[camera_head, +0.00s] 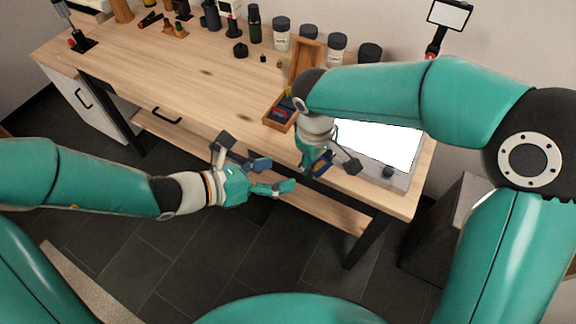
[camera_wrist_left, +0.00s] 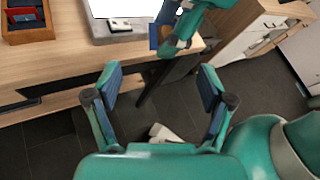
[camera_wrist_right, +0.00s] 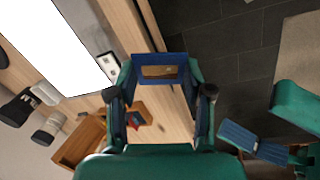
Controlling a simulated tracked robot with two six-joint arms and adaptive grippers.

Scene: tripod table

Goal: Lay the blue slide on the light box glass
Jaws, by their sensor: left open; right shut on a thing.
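My right gripper (camera_wrist_right: 158,78) is shut on the blue slide (camera_wrist_right: 160,58), a blue frame with a clear window, held between its two fingertips. In the head view the blue slide (camera_head: 322,167) is small and partly covered by my right gripper (camera_head: 326,163), at the table's front edge, left of the light box. The light box glass (camera_head: 375,143) glows white and looks bare; my right arm covers its upper part. My left gripper (camera_head: 272,175) is open and empty in front of the table.
An open wooden box (camera_head: 271,120) with red and blue pieces stands left of the light box. Jars (camera_head: 281,36) and bottles line the back. The table's (camera_head: 170,75) left half is mostly clear.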

